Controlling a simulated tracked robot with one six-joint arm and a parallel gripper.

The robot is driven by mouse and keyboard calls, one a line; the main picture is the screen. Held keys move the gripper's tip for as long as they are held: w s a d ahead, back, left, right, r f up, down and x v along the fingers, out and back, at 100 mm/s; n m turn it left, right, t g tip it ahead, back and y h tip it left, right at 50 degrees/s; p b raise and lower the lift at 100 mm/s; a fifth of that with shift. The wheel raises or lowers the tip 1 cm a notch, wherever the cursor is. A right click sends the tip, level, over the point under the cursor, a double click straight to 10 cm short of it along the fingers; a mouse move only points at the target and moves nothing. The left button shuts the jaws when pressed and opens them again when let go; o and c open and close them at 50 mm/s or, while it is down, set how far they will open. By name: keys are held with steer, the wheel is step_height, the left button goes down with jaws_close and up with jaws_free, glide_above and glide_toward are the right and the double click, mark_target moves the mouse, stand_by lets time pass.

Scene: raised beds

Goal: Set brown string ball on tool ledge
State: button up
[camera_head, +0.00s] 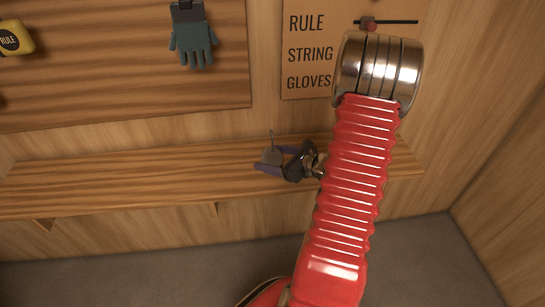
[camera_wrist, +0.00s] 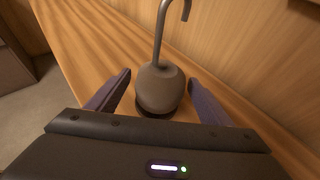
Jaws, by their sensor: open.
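The brown string ball (camera_wrist: 160,88) is a dull grey-brown round body with a thin metal hook rising from its top. It appears to rest upright on the wooden tool ledge (camera_wrist: 95,50), with a dark patch under it. My gripper (camera_wrist: 160,77) is open, with one purple finger on each side of the ball and a visible gap to each. In the head view the ball (camera_head: 271,157) shows small between the fingers, over the ledge (camera_head: 130,182). Its underside is hidden.
A wooden back panel holds a teal glove (camera_head: 193,40) and a yellow rule (camera_head: 14,40). A board (camera_head: 310,55) reads RULE, STRING, GLOVES, with a small red item on a dark bar at its top. The ledge's left stretch is bare. A side wall stands at right.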

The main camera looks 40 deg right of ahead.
steer(key=v, duration=1.2)
steer(key=shift+a, duration=0.15)
stand_by(0.5)
steer(key=w+a+r+n+g+y, duration=0.1)
steer(key=a+r+n+g+y, duration=0.2)
steer(key=a+n, duration=0.65)
steer(key=w+a+r+n+g+y, duration=0.1)
steer(key=a+r+n+g, duration=0.4)
steer(key=a, duration=0.8)
steer(key=s+a+r+n+h, duration=0.6)
steer(key=a+n, duration=0.4)
steer(key=n, duration=0.9)
steer(key=shift+s+a+r+h, duration=0.3)
steer(key=shift+s+r, duration=0.15)
steer(key=shift+r, duration=0.85)
